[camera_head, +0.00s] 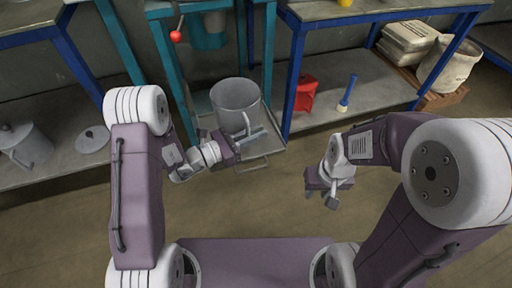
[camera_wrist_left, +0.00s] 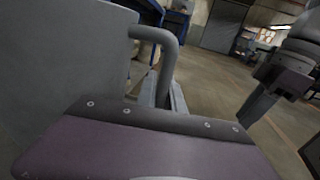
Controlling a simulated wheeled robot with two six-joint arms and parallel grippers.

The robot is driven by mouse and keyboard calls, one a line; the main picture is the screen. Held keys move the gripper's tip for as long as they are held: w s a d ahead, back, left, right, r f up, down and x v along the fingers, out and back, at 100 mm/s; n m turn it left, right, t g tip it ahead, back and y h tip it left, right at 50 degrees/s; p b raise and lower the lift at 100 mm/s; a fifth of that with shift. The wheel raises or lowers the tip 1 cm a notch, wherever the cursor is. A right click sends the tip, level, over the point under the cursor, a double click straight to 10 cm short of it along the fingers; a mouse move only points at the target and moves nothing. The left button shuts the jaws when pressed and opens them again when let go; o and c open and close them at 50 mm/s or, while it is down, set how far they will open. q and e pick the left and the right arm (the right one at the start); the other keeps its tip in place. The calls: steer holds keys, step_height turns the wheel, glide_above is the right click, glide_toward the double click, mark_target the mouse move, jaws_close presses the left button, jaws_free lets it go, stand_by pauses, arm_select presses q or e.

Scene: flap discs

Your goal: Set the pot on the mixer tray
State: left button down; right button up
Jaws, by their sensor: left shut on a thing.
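The pot (camera_head: 233,94) is a grey open-topped metal cylinder with a side handle (camera_head: 246,122), and it is upright. My left gripper (camera_head: 250,137) is shut on the handle. In the left wrist view the pot's wall (camera_wrist_left: 60,70) fills the left side, and the handle (camera_wrist_left: 168,42) comes down between the fingers. The mixer tray (camera_head: 268,147) is a grey plate in the teal mixer frame, below and around the pot in the head view. The pot's base is hidden, so I cannot tell whether it touches the tray. My right gripper (camera_head: 321,198) is empty and looks open, apart from everything.
The teal mixer frame (camera_head: 166,60) has a red-knobbed lever (camera_head: 175,37). A blue table (camera_head: 295,75) stands to the right, with a red object (camera_head: 306,92) and a blue tool (camera_head: 347,93) on its lower shelf. Floor in front is clear.

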arm_select(q)
step_height(320, 180, down, 4)
steer(key=b, duration=0.3)
steer(key=shift+w+f+b, duration=0.15)
steer(key=shift+f+b, duration=0.1)
steer(key=shift+b, duration=0.1)
steer(key=shift+r, duration=0.25)
steer(key=shift+f, duration=0.2)
steer(key=c, duration=1.5)
jaws_free()
steer(key=shift+o, duration=0.2)
steer(key=shift+r, duration=0.2)
